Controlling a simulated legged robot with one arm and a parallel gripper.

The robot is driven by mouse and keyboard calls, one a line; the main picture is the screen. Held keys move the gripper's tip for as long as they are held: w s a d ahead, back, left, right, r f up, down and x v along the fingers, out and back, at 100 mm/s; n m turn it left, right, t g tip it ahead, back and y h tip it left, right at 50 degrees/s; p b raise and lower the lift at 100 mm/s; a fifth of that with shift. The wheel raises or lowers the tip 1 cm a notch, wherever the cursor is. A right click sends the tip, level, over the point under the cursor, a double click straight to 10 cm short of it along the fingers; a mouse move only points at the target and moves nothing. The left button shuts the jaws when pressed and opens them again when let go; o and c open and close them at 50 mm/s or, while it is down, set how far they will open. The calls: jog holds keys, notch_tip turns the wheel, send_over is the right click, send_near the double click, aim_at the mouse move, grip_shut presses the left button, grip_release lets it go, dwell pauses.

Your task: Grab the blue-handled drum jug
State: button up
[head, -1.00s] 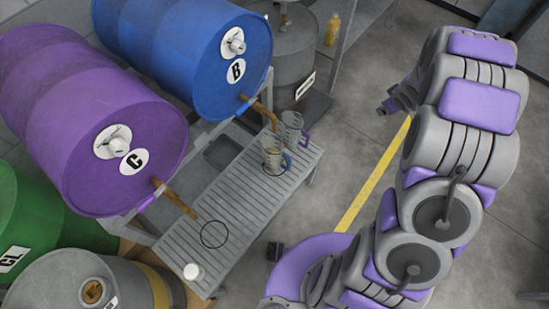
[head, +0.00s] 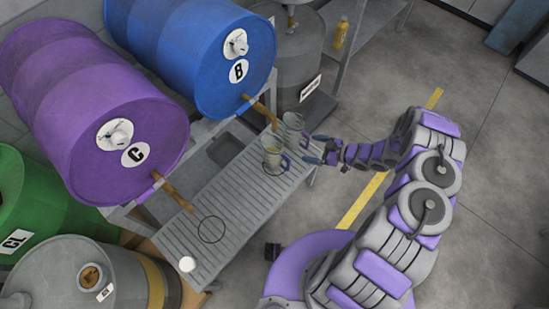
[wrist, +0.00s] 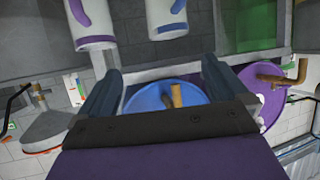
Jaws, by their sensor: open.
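The blue-handled drum jug (head: 271,157) stands upright on the slatted bench in the head view.
Open floor lies right.

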jog(key=b, duration=0.4)
send_over(274, 145)
jog(key=s, duration=0.4)
notch_tip(274, 145, down, 7)
jog(key=shift+w+d, duration=0.1)
jog(key=shift+c, duration=0.3)
grip_shut()
